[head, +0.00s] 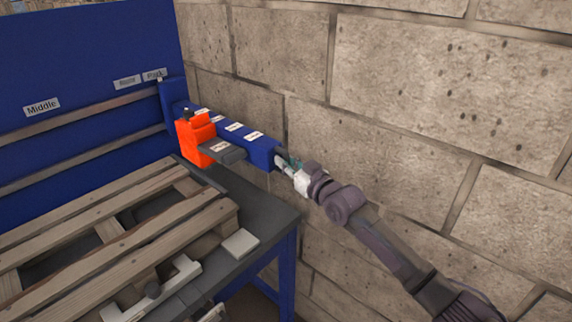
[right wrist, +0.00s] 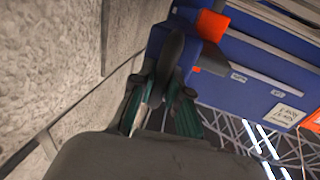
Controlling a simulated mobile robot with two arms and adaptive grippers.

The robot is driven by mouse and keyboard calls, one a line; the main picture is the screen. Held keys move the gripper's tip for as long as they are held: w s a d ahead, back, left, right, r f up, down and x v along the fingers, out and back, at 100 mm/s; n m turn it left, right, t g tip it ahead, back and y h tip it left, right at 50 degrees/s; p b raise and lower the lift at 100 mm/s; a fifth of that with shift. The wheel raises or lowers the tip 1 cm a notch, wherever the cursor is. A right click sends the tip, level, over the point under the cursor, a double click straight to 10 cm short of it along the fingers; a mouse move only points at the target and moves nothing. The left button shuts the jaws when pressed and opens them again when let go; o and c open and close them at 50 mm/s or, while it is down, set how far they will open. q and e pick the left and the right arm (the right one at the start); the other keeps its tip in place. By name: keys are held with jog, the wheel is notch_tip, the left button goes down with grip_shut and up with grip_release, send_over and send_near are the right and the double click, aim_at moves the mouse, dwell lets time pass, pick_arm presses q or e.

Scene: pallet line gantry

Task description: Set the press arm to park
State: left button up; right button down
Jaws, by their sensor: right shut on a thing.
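The blue press arm (head: 262,152) runs along the block wall, from the blue back panel towards me. Several small white labels lie on its top. An orange block (head: 197,142) with a dark grey labelled piece sits at its side. The "Park" label (head: 154,75) is at the panel's right end, close to the press arm's far end. My right gripper (head: 284,163) is shut on the dark handle at the press arm's near end. The right wrist view shows the handle (right wrist: 172,50) between the fingers (right wrist: 163,88). My left gripper is not in view.
The back panel (head: 90,55) also carries a "Middle" label (head: 42,106) and another label nearer "Park". A wooden pallet (head: 150,220) lies on the dark table (head: 262,205). The block wall (head: 430,100) stands close on the right.

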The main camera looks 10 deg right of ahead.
jog(key=c, duration=1.4)
grip_release()
jog(key=shift+w+d+r, duration=0.1)
jog(key=shift+d+r, duration=0.05)
jog(key=shift+d, duration=0.1)
jog(key=shift+c, duration=0.2)
jog(key=o, duration=0.3)
jog(key=shift+w, duration=0.1)
jog(key=shift+s+d+f, duration=0.1)
jog(key=shift+s+f, duration=0.1)
jog(key=shift+s, duration=0.2)
jog(key=v, duration=1.1)
jog(key=shift+s+d+r, duration=0.1)
jog(key=shift+d, duration=0.05)
